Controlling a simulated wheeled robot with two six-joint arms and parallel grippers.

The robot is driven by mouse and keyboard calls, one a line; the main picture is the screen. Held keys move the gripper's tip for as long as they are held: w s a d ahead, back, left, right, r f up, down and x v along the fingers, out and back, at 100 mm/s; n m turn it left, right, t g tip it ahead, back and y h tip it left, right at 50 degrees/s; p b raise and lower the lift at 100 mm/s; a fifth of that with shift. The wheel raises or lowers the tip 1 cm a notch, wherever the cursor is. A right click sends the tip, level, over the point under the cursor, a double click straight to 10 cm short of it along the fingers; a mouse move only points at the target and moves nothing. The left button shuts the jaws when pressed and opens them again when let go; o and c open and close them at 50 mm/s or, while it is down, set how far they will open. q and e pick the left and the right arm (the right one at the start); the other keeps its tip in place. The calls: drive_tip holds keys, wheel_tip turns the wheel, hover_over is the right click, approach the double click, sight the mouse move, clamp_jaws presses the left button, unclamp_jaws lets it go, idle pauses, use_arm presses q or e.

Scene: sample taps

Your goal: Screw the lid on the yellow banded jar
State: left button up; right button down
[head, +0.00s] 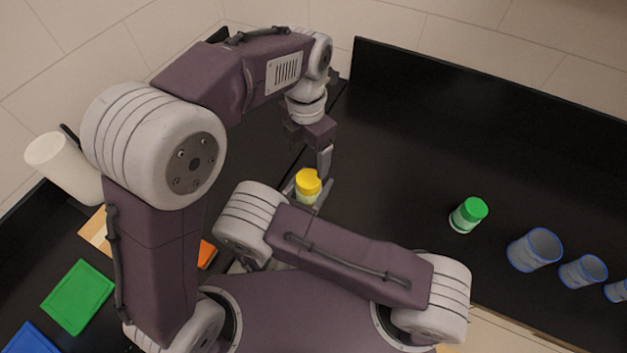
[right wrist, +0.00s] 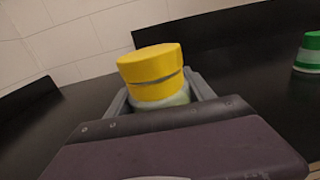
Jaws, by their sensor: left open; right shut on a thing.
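The yellow banded jar (right wrist: 160,98) is pale below, with a yellow band near its top. A yellow lid (right wrist: 149,64) sits on it, with a thin dark line between lid and band; I cannot tell how tightly it is on. In the head view the lid (head: 308,180) hides most of the jar. My right gripper (head: 309,195) is shut on the jar and holds it upright, its fingers on either side. My left gripper (head: 320,158) is open, just above and behind the lid, pointing down; its far finger is partly hidden. It is not seen in the right wrist view.
A green-lidded jar (head: 468,214) stands to the right, with several blue-rimmed grey cups (head: 534,249) beyond it. Green (head: 78,297) and blue (head: 32,338) squares and a white cylinder (head: 62,165) are at the left. The black counter (head: 420,150) behind the jar is clear.

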sight(308, 178)
use_arm(q)
wheel_tip(308, 178, down, 8)
drive_tip(key=shift+r, duration=0.1)
idle(0.4)
